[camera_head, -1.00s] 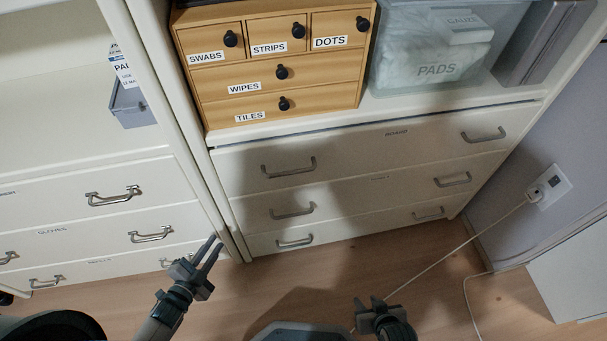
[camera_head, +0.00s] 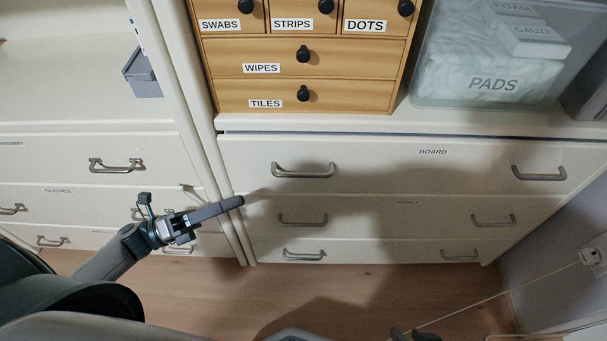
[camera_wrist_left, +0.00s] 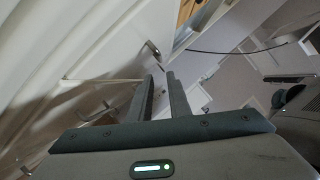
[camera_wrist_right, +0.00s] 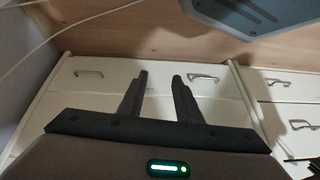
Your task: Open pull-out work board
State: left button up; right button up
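The work board front (camera_head: 400,182), a white panel labelled BOARD, sits under the shelf of the right cabinet and looks closed. It has a grey left handle (camera_head: 303,171) and a grey right handle (camera_head: 539,173). My left gripper (camera_head: 240,202) is below and left of the left handle, apart from it. In the left wrist view its fingers (camera_wrist_left: 160,76) are apart and empty, with a handle (camera_wrist_left: 153,49) beyond the tips. My right gripper (camera_head: 413,334) is low at the bottom edge, mostly cut off. In the right wrist view its fingers (camera_wrist_right: 159,76) are apart and empty, facing drawer fronts.
More handled drawers (camera_head: 390,217) lie below the board. A wooden drawer box (camera_head: 340,88) and a clear bin labelled PADS (camera_head: 490,95) stand on the shelf above. Another cabinet (camera_head: 75,148) is at left. A cable (camera_head: 480,302) hangs at lower right.

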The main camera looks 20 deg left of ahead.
aim_at(302, 174)
pick_arm(q)
jog(key=shift+w+d, duration=0.15)
